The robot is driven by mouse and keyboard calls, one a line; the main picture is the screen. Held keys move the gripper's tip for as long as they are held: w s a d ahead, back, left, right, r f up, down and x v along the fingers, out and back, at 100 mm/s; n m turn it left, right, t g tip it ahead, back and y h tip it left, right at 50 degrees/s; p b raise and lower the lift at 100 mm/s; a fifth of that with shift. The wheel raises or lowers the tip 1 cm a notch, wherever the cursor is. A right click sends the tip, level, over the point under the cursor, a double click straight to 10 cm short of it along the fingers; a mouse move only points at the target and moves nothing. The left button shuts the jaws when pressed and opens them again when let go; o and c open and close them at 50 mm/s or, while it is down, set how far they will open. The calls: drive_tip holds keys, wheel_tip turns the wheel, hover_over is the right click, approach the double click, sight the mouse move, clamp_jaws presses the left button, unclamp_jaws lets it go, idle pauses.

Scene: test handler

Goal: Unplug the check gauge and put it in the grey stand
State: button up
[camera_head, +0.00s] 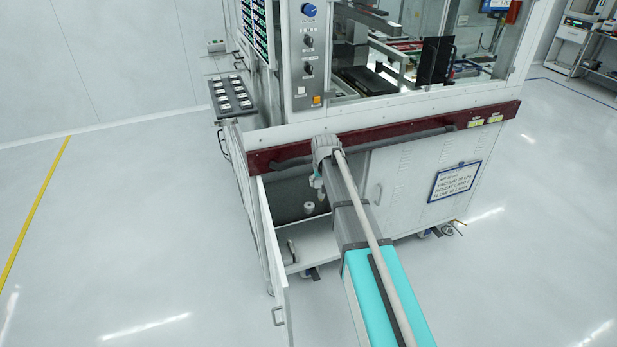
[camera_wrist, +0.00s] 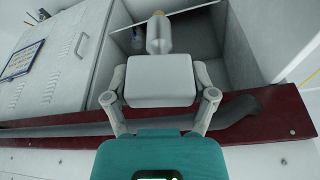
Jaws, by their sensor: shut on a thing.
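My gripper (camera_wrist: 160,100) is shut on the check gauge, with one finger on each side of it. The gauge (camera_wrist: 160,72) is a pale grey block with a rounded neck and a tan tip pointing away from the wrist. In the head view my gripper (camera_head: 319,182) is at the front of the machine, below the dark red rail and over the open lower compartment. My arm hides part of it there. I cannot clearly see whether the tip touches anything. I cannot make out the grey stand with certainty.
The compartment (camera_head: 287,243) has its door (camera_head: 268,245) swung open on the left. The dark red rail (camera_head: 440,127) with a grey handle runs close above my gripper. A closed panel (camera_head: 397,178) is on the right.

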wheel_tip(320, 180, up, 7)
drive_tip(key=p, duration=0.6)
drive_tip(key=shift+r, duration=0.2)
drive_tip(key=shift+d, duration=0.15)
